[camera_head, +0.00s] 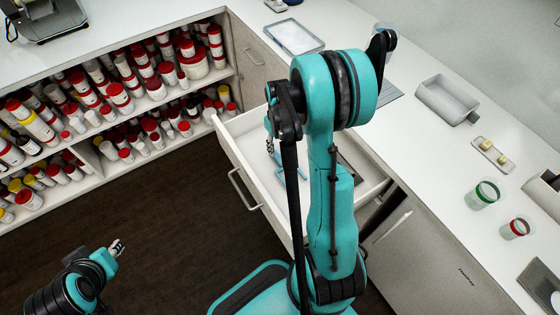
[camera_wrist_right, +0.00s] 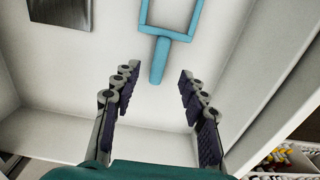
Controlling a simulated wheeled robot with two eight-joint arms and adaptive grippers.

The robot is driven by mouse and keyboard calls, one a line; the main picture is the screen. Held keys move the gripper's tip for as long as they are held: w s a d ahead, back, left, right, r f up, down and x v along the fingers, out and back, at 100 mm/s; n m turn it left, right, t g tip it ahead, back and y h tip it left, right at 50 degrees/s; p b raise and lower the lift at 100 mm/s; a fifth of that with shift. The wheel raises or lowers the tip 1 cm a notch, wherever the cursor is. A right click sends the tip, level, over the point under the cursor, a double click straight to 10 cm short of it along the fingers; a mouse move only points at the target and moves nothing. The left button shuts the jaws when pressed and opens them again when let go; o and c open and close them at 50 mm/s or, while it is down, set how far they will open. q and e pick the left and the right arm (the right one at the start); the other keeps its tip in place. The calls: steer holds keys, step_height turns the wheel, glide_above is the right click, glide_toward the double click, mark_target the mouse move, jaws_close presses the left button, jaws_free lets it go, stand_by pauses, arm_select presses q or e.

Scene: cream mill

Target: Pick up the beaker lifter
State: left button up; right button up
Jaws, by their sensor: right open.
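The beaker lifter (camera_wrist_right: 160,58) is light blue, with a straight handle and a squared frame that runs out of the top of the right wrist view. It lies on the white drawer floor; part of it shows in the head view (camera_head: 292,173), partly hidden by my right arm. My right gripper (camera_wrist_right: 158,72) is open and points down into the drawer. The handle's end shows between its fingertips, with clear space on both sides. In the head view my right gripper (camera_head: 270,142) is small, above the drawer. My left gripper (camera_head: 117,247) is at the lower left, over the floor, away from the drawer.
The open drawer (camera_head: 228,150) has raised white walls around the lifter. A dark flat piece (camera_wrist_right: 58,12) lies in it. Shelves of bottles (camera_head: 120,95) stand left.

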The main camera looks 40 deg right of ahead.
mark_target(280, 160)
steer(key=f+b, duration=0.1)
steer(key=f, duration=0.1)
steer(key=f+b, duration=0.1)
steer(key=f, duration=0.2)
steer(key=f+b, duration=0.1)
steer(key=f, duration=0.1)
steer(key=shift+s+f, duration=0.15)
steer(key=shift+s, duration=0.15)
steer(key=shift+c, duration=1.2)
jaws_close()
